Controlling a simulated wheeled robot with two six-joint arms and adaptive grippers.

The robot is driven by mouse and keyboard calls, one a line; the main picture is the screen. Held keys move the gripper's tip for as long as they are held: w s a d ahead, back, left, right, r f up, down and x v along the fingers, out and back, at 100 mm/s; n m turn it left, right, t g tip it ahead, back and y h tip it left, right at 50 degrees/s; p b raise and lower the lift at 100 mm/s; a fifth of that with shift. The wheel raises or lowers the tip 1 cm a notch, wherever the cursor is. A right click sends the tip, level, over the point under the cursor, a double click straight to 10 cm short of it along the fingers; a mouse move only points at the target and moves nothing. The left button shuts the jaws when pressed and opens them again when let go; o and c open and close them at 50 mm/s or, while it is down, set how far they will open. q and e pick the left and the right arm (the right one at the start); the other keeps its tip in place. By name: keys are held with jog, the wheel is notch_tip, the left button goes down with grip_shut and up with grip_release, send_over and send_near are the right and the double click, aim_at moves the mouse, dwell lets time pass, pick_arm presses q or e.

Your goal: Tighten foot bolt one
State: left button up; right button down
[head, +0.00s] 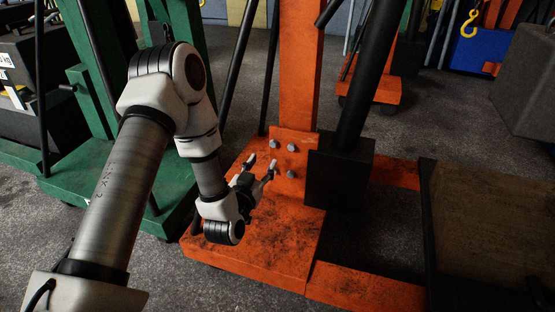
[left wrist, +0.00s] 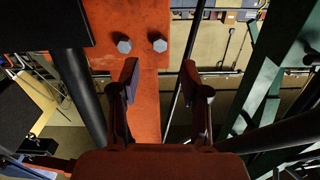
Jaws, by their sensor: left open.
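Grey hex-headed foot bolts sit on the orange foot plate (head: 310,140) at the bottom of the jack's orange post (head: 299,70). In the head view I see an upper left bolt (head: 273,144), an upper right bolt (head: 291,148) and a lower right bolt (head: 291,173). Nothing marks which is bolt one. My left gripper (head: 263,161) is open and empty, in front of the plate's lower left part, which it partly hides. In the left wrist view two bolts (left wrist: 124,45) (left wrist: 159,45) show beyond the open fingers (left wrist: 160,78), with neither between them. My right gripper is out of view.
A black socket (head: 340,178) with a thick black bar stands right of the plate. The orange base (head: 270,240) lies below my left gripper. A green frame (head: 110,190) stands at left. A dark box (head: 490,220) is at right.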

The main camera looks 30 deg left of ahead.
aim_at(272, 146)
pick_arm(q)
jog(key=b+x, duration=0.3)
jog(key=x, duration=0.3)
jog(key=shift+f, duration=0.15)
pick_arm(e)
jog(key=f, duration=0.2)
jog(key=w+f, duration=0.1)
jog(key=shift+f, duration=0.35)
pick_arm(q)
jog(key=shift+w+a, duration=0.1)
jog(key=shift+w, duration=0.4)
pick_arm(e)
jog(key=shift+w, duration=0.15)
pick_arm(q)
jog(key=shift+r, duration=0.2)
jog(key=shift+c, duration=0.4)
grip_shut()
